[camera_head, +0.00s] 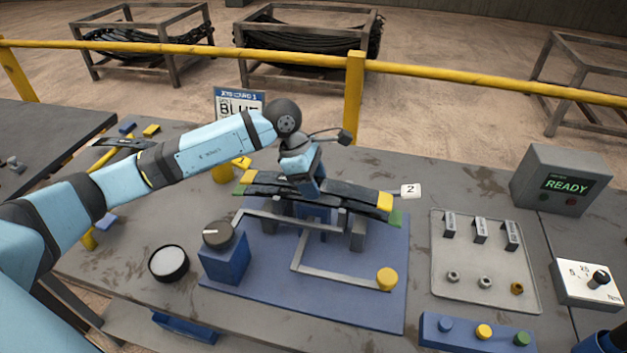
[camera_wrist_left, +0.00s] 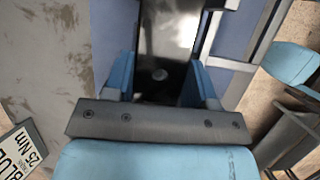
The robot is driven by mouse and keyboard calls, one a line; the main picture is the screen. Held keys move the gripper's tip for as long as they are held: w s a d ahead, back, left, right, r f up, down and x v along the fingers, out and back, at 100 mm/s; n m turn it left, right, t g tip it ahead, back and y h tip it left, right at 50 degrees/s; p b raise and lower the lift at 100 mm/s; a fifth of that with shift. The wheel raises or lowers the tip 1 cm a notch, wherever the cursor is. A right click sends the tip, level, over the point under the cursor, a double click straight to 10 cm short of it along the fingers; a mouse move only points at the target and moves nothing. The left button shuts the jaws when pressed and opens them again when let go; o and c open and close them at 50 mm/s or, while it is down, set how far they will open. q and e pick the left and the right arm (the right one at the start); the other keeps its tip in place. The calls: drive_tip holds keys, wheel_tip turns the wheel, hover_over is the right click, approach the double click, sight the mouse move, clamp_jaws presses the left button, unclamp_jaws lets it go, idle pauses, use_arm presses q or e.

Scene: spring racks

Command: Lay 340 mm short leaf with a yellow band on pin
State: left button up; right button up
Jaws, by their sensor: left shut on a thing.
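The dark leaf with yellow bands (camera_head: 346,194) at its ends lies across the fixture in the middle of the head view. A longer dark leaf with green ends (camera_head: 396,218) shows just beneath it. My left gripper (camera_head: 312,186) is shut on the yellow-banded leaf near its middle, from above. In the left wrist view, its blue fingers (camera_wrist_left: 158,84) stand on both sides of the dark leaf surface (camera_wrist_left: 162,40), with a small round pin head or hole (camera_wrist_left: 160,74) between them. Whether the two leaves touch is unclear.
The blue fixture plate (camera_head: 350,300) carries grey posts, a bent bar and a yellow knob (camera_head: 387,278). A dial box (camera_head: 223,255) stands front left. A grey tray (camera_head: 485,290) with small parts and a READY box (camera_head: 562,180) are right. A sign (camera_head: 240,104) stands behind the arm.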

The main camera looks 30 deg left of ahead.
use_arm(q)
drive_tip(key=shift+f+b, duration=0.65)
drive_tip(key=shift+f, duration=0.05)
drive_tip(key=o, duration=1.4)
drive_tip(key=shift+f, duration=0.1)
drive_tip(key=shift+o, duration=0.2)
drive_tip(key=shift+r+p, duration=1.45)
drive_tip(key=shift+r, duration=2.15)
drive_tip(key=shift+s+f, duration=0.1)
